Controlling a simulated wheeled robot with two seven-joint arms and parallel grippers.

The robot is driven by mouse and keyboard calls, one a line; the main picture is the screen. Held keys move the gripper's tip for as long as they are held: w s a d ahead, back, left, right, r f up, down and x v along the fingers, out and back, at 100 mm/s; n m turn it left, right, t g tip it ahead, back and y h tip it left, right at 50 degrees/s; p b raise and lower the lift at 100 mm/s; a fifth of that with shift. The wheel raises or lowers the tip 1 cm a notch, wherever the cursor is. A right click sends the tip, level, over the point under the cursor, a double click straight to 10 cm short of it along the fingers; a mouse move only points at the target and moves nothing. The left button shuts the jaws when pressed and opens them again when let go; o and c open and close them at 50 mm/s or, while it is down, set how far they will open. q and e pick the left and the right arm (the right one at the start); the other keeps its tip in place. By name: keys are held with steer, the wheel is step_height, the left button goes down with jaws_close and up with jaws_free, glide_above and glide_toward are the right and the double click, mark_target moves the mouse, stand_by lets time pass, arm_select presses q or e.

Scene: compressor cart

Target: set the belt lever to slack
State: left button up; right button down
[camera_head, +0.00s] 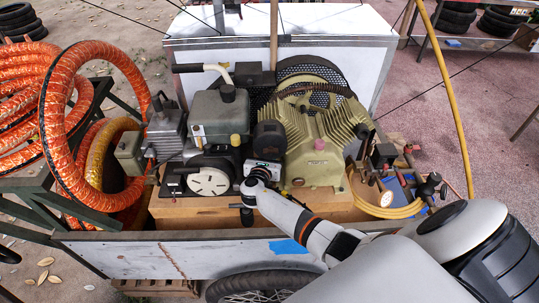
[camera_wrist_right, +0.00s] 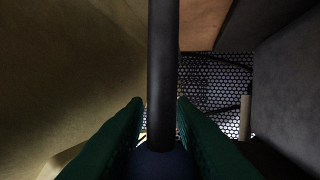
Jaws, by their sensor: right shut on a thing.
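A dark upright rod, which looks like the belt lever (camera_wrist_right: 163,60), runs up the middle of the right wrist view. The green fingers of my right gripper (camera_wrist_right: 160,125) stand on both sides of its lower part, shut on it. In the head view my right gripper (camera_head: 262,168) reaches in low between the grey engine (camera_head: 218,118) and the olive compressor (camera_head: 318,145). I cannot make out the lever there, nor which setting it is at. My left gripper is not in view.
A perforated belt guard (camera_wrist_right: 212,85) lies beyond the lever, with close walls on both sides of it. Orange hoses (camera_head: 75,110) hang at the cart's left. Yellow hose, valves and a gauge (camera_head: 386,198) crowd the right. The cart's front panel (camera_head: 150,257) lies below my right arm.

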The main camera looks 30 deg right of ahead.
steer(key=shift+s+a+f, duration=0.25)
steer(key=shift+a+f, duration=0.05)
steer(key=shift+f, duration=0.3)
steer(key=c, duration=1.4)
jaws_free()
steer(key=shift+w, duration=0.15)
steer(key=shift+o, duration=1)
steer(key=shift+w, duration=0.2)
steer(key=shift+d+r, duration=0.1)
steer(key=b+v, duration=0.1)
steer(key=v, duration=1.1)
steer(key=shift+w+r, duration=0.1)
